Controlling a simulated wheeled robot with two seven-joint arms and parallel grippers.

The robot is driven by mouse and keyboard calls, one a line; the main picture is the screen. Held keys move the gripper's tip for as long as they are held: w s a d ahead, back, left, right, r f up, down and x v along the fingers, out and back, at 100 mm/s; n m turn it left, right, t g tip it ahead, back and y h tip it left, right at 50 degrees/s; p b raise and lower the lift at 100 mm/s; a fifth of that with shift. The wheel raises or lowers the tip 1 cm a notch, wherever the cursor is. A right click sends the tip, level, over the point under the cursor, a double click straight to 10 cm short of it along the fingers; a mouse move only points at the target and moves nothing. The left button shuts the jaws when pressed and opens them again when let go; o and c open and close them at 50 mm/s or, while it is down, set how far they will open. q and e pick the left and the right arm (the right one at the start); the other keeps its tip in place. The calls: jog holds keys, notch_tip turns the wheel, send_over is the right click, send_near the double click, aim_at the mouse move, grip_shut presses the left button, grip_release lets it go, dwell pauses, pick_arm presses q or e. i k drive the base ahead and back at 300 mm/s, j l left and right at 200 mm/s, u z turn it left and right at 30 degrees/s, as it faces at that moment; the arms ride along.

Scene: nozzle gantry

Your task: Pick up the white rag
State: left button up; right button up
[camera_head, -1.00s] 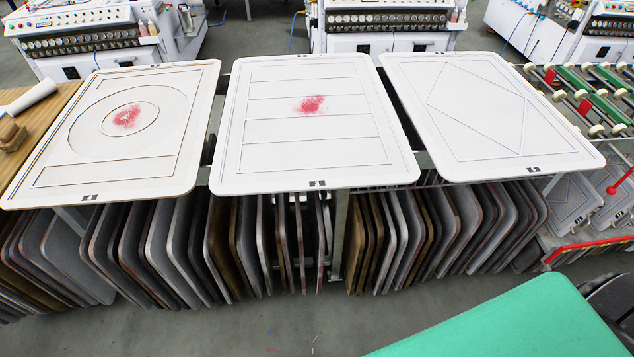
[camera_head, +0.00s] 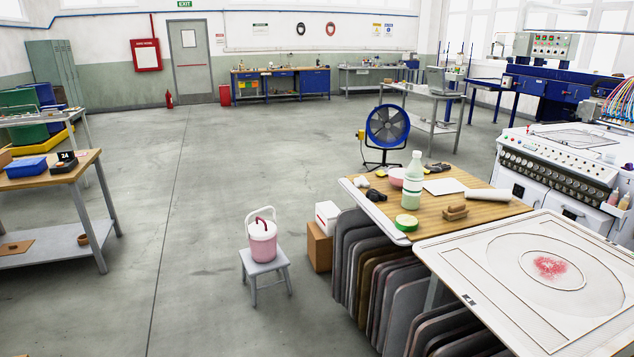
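A flat white piece (camera_head: 444,187), which may be the white rag or a sheet of paper, lies on the wooden worktop (camera_head: 478,213) right of centre. A white roll (camera_head: 488,196) lies to its right on the same worktop. A pink bowl (camera_head: 396,177) and a pale bottle with a green lower part (camera_head: 412,182) stand to its left. Neither of my grippers is in view.
A stool (camera_head: 264,267) holds a pink pail (camera_head: 262,242). A blue fan (camera_head: 387,127) stands behind.

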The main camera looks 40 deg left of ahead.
aim_at(361, 181)
jog(key=u, duration=1.2)
jog(key=z, duration=1.7)
jog(key=u, duration=1.7)
jog(key=i+j+z, duration=0.3)
jog(key=i+j, duration=0.6)
jog(key=i, duration=0.15)
jog(key=i+j+z, duration=0.3)
jog(key=i+j, duration=0.65)
jog(key=j, duration=0.2)
